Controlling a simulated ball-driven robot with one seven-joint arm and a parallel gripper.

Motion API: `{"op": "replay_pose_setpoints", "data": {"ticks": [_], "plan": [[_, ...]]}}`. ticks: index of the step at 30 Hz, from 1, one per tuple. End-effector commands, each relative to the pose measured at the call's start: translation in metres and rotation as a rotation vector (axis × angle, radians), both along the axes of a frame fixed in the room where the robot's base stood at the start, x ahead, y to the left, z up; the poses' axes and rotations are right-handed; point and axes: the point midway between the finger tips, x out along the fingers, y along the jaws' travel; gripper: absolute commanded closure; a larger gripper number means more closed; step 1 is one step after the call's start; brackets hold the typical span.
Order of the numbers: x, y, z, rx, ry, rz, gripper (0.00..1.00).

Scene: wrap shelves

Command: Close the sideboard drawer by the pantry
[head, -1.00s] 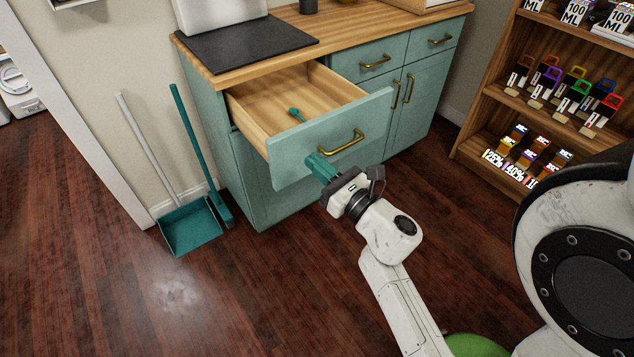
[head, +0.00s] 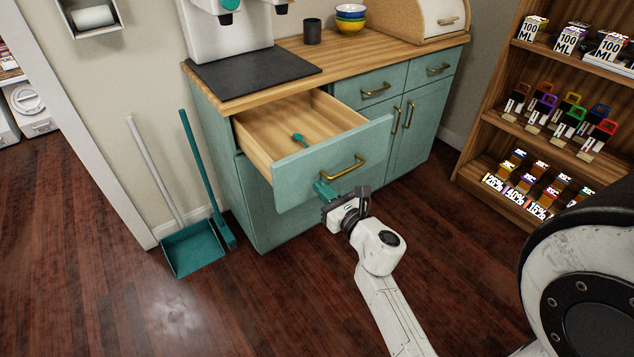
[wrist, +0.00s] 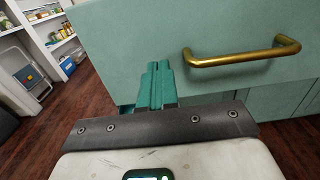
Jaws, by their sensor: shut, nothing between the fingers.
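The teal sideboard (head: 262,210) stands against the wall with its upper left drawer (head: 300,172) pulled well out. A teal-handled item (head: 299,138) lies inside the drawer. The drawer front has a brass handle (head: 345,168), which also shows in the wrist view (wrist: 243,56). My gripper (head: 325,190) is shut and empty, in front of the lower part of the drawer front, below and left of the handle. In the wrist view its teal fingers (wrist: 156,85) point at the drawer front (wrist: 140,35). I cannot tell whether the fingertips touch it.
A dustpan (head: 193,249) and brush stand on the floor left of the sideboard. A wooden shelf (head: 500,125) with several small goods is at the right. A coffee machine, cup, bowls and bread box stand on the sideboard top. The floor in front is mostly clear.

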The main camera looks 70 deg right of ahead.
Motion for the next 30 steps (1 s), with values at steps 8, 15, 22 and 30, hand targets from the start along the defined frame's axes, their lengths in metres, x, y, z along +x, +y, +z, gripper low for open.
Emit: {"op": "replay_pose_setpoints", "data": {"ticks": [8,15,22,30], "plan": [[0.021,-0.013,0.000,0.000,-0.001,0.000,1.00],[0.022,-0.013,0.000,0.000,0.000,0.001,1.00],[0.024,-0.014,0.000,-0.001,-0.001,0.001,1.00],[0.051,-0.030,0.000,-0.002,-0.003,0.003,1.00]]}}
